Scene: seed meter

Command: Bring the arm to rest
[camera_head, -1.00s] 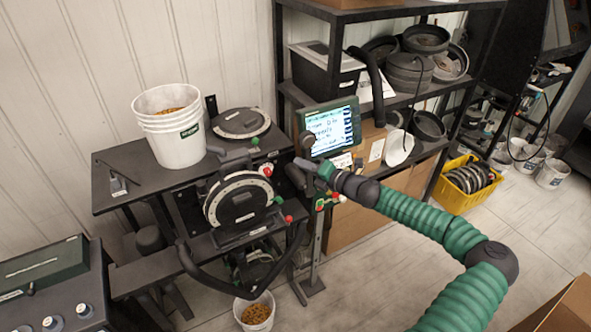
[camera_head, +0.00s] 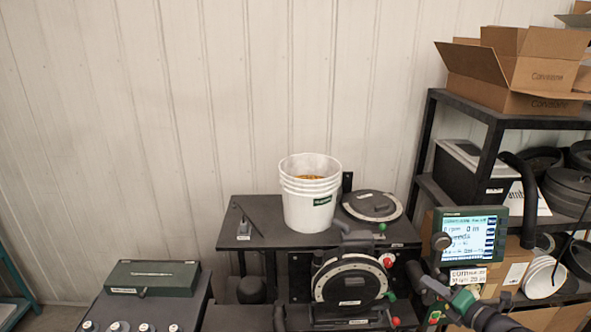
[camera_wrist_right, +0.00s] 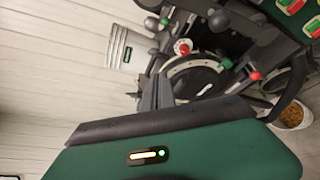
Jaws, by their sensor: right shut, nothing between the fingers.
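My right gripper shows in the right wrist view (camera_wrist_right: 157,92), with its two dark fingers together and nothing between them. In the head view my right arm comes in at the lower right, and the gripper (camera_head: 430,284) is in front of the seed meter's right side. The seed meter (camera_head: 350,283) is a round, upright housing with a pale ring and red and green knobs; it also shows beyond the fingers in the right wrist view (camera_wrist_right: 194,76). Whether the gripper touches the stand cannot be told. My left gripper is out of view.
Stacked white buckets (camera_head: 309,205) with seed and a flat round disc (camera_head: 371,205) stand on the black bench (camera_head: 262,240). A lit monitor (camera_head: 472,238) is close to my right arm. A shelf with boxes (camera_head: 520,75) is at right. A green-topped console (camera_head: 152,278) is lower left.

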